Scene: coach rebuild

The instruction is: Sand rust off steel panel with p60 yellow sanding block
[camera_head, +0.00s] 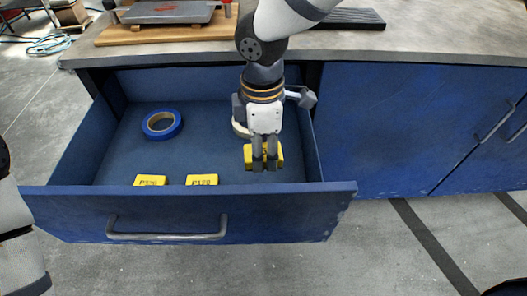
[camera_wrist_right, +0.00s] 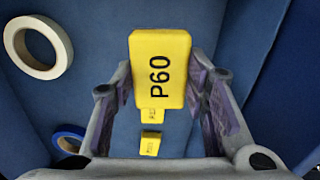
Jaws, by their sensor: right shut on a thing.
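The yellow sanding block marked P60 (camera_wrist_right: 160,68) is between the fingers of my right gripper (camera_head: 265,164), which is shut on it. The block also shows in the head view (camera_head: 249,157), partly covered by the fingers. My right gripper holds it over the right part of the open blue drawer (camera_head: 190,212). The steel panel (camera_head: 190,14) lies on a wooden board on the bench top, cut off by the upper frame edge. A reddish patch shows on it. Only links of my left arm show at the left edge; its gripper is out of view.
Two other yellow blocks (camera_head: 150,180) (camera_head: 201,180) lie near the drawer's front; their marks are hard to read. A blue tape roll (camera_head: 149,128) and a cream tape roll (camera_wrist_right: 61,49) also lie inside. The bench top (camera_head: 430,42) is clear at right.

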